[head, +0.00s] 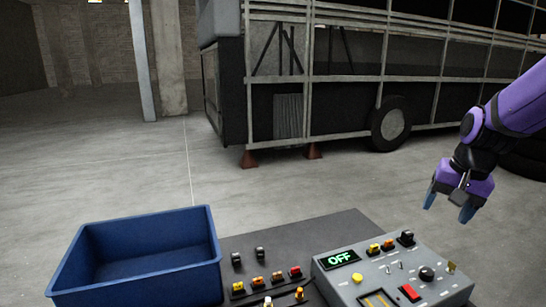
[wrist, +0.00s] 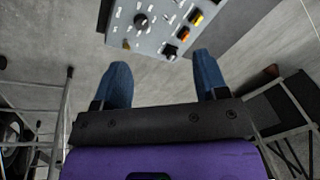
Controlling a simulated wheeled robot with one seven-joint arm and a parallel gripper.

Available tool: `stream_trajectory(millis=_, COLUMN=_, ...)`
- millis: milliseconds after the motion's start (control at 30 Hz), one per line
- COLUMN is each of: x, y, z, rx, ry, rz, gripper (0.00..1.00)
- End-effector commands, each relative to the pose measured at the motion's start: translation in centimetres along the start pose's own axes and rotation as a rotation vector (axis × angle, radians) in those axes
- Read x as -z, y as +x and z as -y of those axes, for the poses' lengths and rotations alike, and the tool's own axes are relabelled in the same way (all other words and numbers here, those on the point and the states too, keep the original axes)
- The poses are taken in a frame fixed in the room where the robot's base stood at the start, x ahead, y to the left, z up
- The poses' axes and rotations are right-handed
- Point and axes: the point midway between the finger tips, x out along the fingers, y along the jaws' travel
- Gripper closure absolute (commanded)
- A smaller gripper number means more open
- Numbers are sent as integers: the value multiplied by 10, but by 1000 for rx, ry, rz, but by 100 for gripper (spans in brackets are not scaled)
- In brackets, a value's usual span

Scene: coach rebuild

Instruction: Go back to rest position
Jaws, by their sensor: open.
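My gripper (head: 449,203) hangs at the right of the head view, pointing down, beyond and above the right end of the grey control panel. Its two blue fingers are apart with nothing between them. In the wrist view my gripper (wrist: 162,84) also shows open and empty, and the panel (wrist: 150,28) lies past the fingertips. The grey panel (head: 385,268) has a green-lit display reading OFF (head: 340,260), a yellow button (head: 357,278), a red switch (head: 409,293), a black knob (head: 426,273) and small toggles.
A blue open bin (head: 140,290) stands at the left, its inside empty where visible. A dark mat (head: 320,233) with several small coloured switches (head: 257,282) lies between bin and panel. A bus frame (head: 340,80) with a wheel (head: 390,124) stands behind. Grey floor between is clear.

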Motion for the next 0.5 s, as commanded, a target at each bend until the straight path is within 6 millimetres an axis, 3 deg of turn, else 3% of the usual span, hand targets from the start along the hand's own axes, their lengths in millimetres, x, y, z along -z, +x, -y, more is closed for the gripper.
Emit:
stream_trajectory(millis=200, x=-46, y=-50, z=2, rx=39, ry=-156, rz=-69, gripper=33)
stream_trajectory(millis=500, x=-114, y=-99, z=-8, rx=44, ry=-367, rz=-175, gripper=33)
